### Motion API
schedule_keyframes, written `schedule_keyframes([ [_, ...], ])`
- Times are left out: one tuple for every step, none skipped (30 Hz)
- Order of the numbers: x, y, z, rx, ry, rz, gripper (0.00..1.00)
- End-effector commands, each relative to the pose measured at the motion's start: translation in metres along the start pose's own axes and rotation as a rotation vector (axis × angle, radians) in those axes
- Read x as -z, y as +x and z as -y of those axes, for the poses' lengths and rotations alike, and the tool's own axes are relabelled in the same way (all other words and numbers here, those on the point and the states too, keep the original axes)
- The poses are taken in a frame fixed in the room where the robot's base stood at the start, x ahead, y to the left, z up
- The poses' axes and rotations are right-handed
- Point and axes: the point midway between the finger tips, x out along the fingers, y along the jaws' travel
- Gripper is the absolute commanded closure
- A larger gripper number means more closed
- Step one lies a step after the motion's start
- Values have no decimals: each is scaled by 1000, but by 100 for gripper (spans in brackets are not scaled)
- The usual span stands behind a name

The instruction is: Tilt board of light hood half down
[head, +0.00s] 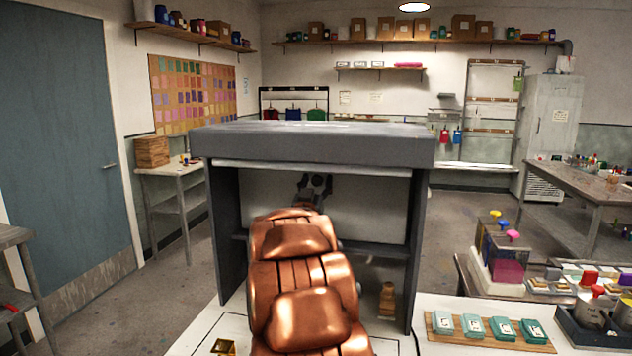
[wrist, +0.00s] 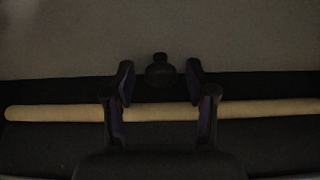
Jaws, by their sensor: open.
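The light hood (head: 310,146) is a dark grey box on a white bench, with an open front. A pale board (head: 375,205) stands upright or nearly so inside it; its exact tilt is hard to tell. My copper arm reaches into the hood and hides much of the inside. My gripper (head: 314,186) is in front of the board. In the dim wrist view, my gripper (wrist: 159,78) is open, with a dark knob (wrist: 160,72) between its fingertips in the picture. I cannot tell whether they touch it. A tan rod (wrist: 60,113) runs crosswise behind the fingers.
The hood's side walls and top closely frame my arm. A small brown object (head: 387,298) stands inside at the lower right. A wooden tray (head: 490,338) with several labelled boxes lies right of the hood, beside a dark tray (head: 570,325) of cups.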

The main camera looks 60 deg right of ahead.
Motion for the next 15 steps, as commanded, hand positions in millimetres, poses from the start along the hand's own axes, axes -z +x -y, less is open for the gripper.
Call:
schedule_keyframes([
  [0, 0, 0, 0, 0, 0, 44],
  [0, 0, 0, 0, 0, -1, 44],
  [0, 0, 0, 0, 0, -1, 44],
  [0, 0, 0, 0, 0, -1, 44],
  [0, 0, 0, 0, 0, -1, 44],
  [0, 0, 0, 0, 1, -1, 44],
  [0, 0, 0, 0, 0, -1, 47],
  [1, 0, 0, 0, 1, -2, 50],
  [1, 0, 0, 0, 1, -2, 54],
  [1, 0, 0, 0, 1, -2, 57],
  [1, 0, 0, 0, 1, -2, 60],
  [1, 0, 0, 0, 1, -2, 64],
  [1, 0, 0, 0, 1, -2, 68],
  [1, 0, 0, 0, 1, -2, 71],
  [1, 0, 0, 0, 1, -2, 75],
])
